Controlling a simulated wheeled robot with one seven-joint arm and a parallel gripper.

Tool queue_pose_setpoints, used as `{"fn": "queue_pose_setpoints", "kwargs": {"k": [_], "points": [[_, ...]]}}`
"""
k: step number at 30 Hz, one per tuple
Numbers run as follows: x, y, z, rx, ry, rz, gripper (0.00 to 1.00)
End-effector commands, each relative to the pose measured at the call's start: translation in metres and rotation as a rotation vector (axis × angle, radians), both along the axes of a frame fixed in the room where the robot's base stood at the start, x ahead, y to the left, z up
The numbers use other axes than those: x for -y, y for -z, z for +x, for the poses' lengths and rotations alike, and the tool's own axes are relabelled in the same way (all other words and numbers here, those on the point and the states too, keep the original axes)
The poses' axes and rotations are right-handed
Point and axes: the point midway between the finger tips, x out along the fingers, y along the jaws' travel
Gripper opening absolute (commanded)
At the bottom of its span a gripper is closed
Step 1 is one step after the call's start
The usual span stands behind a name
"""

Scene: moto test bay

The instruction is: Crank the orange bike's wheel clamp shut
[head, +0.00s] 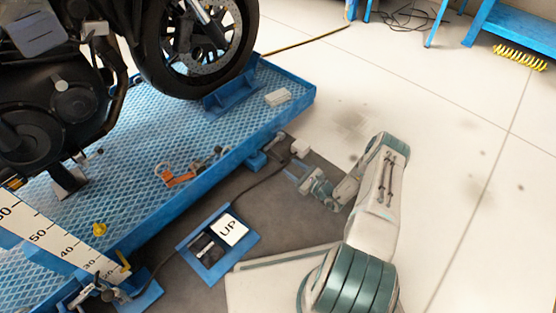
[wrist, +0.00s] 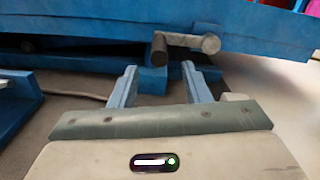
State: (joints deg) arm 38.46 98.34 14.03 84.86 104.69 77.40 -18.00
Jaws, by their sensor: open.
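A grey crank handle (wrist: 186,42) sticks out from the platform's side in the wrist view, with a dark round end at left and a lighter knob at right. It shows small at the platform edge in the head view (head: 298,147). My gripper (head: 296,172) is open and empty just short of the crank; its two blue fingers (wrist: 158,82) are apart below it.
A blue pedal box marked UP (head: 232,230) lies on the floor left of my arm. An orange tool (head: 180,177) and a small pale block (head: 277,97) lie on the platform. A cable runs along the floor beside the platform. Floor at right is clear.

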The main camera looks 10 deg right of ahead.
Motion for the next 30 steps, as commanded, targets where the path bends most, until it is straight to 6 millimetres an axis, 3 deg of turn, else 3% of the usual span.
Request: {"fn": "queue_pose_setpoints", "kwargs": {"k": [6, 12, 25, 26, 30], "points": [[-0.028, 0.004, 0.038, 0.002, -0.003, -0.002, 0.43], [-0.044, 0.002, 0.06, 0.0, -0.003, -0.001, 0.43], [-0.05, 0.0, 0.069, 0.0, -0.001, 0.0, 0.43], [-0.05, 0.0, 0.069, 0.0, -0.001, 0.0, 0.38], [-0.05, 0.0, 0.069, 0.0, -0.001, 0.0, 0.0]]}}
